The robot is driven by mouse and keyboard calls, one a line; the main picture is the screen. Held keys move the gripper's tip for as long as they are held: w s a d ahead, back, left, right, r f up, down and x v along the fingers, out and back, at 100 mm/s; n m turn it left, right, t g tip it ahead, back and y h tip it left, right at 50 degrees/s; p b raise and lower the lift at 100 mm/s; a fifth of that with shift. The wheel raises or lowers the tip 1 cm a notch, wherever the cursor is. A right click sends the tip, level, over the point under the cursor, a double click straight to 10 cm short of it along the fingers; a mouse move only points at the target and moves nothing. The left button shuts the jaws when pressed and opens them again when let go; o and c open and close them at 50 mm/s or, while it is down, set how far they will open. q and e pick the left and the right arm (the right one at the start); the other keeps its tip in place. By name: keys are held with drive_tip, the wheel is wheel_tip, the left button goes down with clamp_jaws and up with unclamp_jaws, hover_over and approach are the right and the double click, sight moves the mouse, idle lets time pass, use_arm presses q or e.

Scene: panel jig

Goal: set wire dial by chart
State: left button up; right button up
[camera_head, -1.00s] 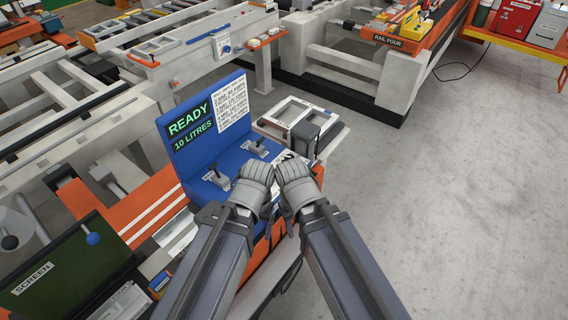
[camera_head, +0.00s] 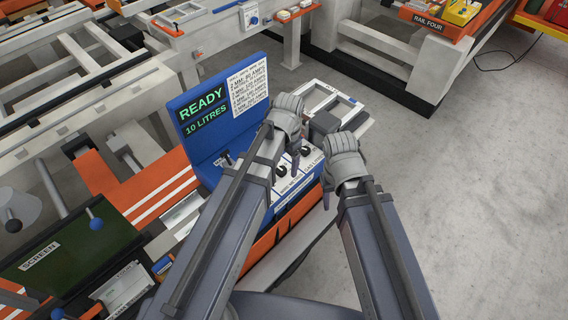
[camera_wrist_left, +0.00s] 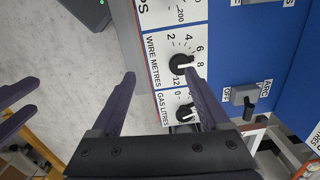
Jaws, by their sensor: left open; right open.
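The blue welder panel (camera_head: 206,150) has a READY / 10 LITRES display (camera_head: 204,110) and a white chart (camera_head: 248,88), its lines mostly too small to read. The wire dial (camera_wrist_left: 181,63), a black knob marked WIRE METRES, sits above the gas dial (camera_wrist_left: 186,112) in the left wrist view. My left gripper (camera_wrist_left: 162,78) is open; its right finger overlaps the edge of the wire dial, and no grip on it shows. The knob's pointer setting is unclear. In the head view my left gripper (camera_head: 288,112) is over the panel; my right gripper (camera_head: 343,158) is open to its right.
A switch marked ARC / OFF (camera_wrist_left: 241,95) is on the blue face near the dials. A grey box (camera_head: 322,125) and light frame (camera_head: 335,100) stand behind the grippers. A green screen board (camera_head: 70,255) is at lower left. Floor (camera_head: 470,200) at right is clear.

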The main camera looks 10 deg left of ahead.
sight(281, 170)
use_arm(q)
drive_tip(key=shift+m, duration=0.6)
drive_tip(key=w, duration=0.1)
drive_tip(key=w+a, duration=0.2)
drive_tip(key=shift+w+r, duration=0.2)
drive_tip(key=shift+r, duration=0.15)
drive_tip(key=shift+f, duration=0.2)
wheel_tip(281, 170, down, 8)
drive_tip(key=b, duration=0.7)
drive_tip(key=shift+r, duration=0.2)
drive_tip(key=shift+r, duration=0.1)
clamp_jaws()
